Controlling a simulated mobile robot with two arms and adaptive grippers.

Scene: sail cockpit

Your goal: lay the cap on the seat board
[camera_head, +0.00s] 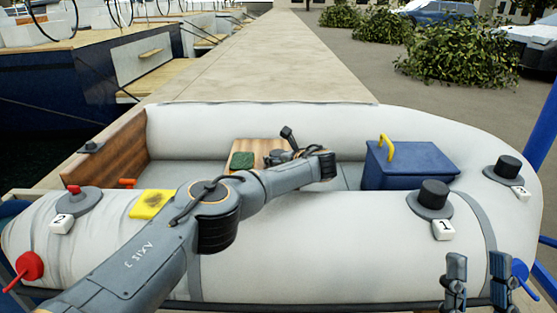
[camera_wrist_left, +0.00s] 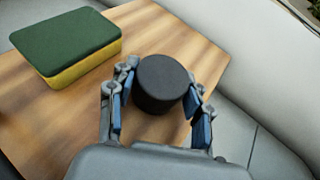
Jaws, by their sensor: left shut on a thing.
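The wooden seat board (camera_head: 250,145) lies across the dinghy's inside; it fills much of the left wrist view (camera_wrist_left: 50,105). My left gripper (camera_head: 287,150) is over the board's right part. In the left wrist view its fingers (camera_wrist_left: 160,98) are on both sides of the black round cap (camera_wrist_left: 163,78), shut on it. The cap is over the board near its edge; I cannot tell if it touches the wood. In the head view the cap is hidden by the gripper. My right gripper (camera_head: 478,265) is open and empty at the bottom right.
A green and yellow sponge (camera_head: 242,160) lies on the board, left of the cap. A blue box (camera_head: 415,165) with a yellow handle stands to the right. Black-capped valves (camera_head: 434,191) and a red-topped valve (camera_head: 75,197) sit on the grey tubes. A yellow cloth (camera_head: 151,204) lies on the near tube.

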